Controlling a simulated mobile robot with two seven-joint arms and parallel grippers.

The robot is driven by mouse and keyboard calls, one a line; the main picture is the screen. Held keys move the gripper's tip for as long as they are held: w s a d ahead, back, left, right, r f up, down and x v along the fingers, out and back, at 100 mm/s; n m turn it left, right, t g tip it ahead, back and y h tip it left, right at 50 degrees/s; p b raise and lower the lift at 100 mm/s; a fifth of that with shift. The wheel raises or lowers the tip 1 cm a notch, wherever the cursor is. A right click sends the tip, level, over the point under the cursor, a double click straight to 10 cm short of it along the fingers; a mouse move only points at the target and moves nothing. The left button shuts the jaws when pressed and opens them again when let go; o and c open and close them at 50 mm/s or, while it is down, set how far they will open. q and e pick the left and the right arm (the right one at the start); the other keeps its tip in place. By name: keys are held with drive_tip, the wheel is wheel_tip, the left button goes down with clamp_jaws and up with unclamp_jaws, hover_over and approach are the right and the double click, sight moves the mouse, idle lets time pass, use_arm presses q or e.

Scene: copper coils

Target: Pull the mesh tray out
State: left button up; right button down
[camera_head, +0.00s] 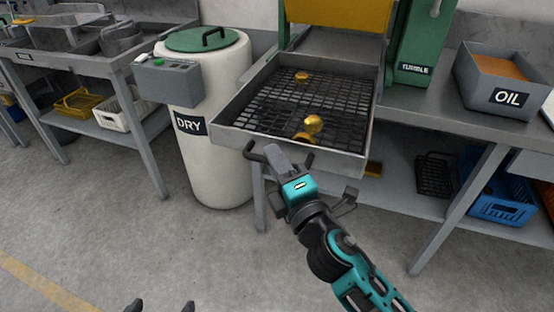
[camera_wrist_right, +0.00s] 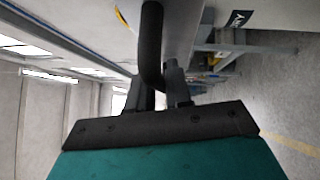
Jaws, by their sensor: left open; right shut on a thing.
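The grey-walled mesh tray (camera_head: 229,119) sticks out from under the yellow-fronted machine marked TUMBLE. Several shiny gold-coloured pieces (camera_head: 313,123) lie on its dark mesh. My right gripper (camera_head: 277,157) is at the tray's front and shut on its dark bar handle (camera_head: 252,153). In the right wrist view the handle (camera_wrist_right: 152,45) runs down between the fingers (camera_wrist_right: 160,88); the fingers partly hide the grip. My left gripper (camera_head: 161,306) shows only as two separated fingertips at the bottom edge, open and away from the tray.
A white DRY drum (camera_head: 219,165) with a green lid stands close left of the tray. A grey OIL bin (camera_head: 500,85) sits on the bench at right. A blue crate (camera_head: 498,203) is on the lower shelf. The floor (camera_head: 110,230) in front is clear.

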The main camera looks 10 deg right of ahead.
drive_tip(key=c, duration=1.4)
unclamp_jaws()
drive_tip(key=shift+o, duration=1.3)
drive_tip(key=shift+s, duration=0.1)
drive_tip(key=b+v, duration=0.5)
drive_tip(key=v, duration=0.7)
drive_tip(key=shift+s+b, duration=0.35)
drive_tip(key=shift+d+f, duration=0.1)
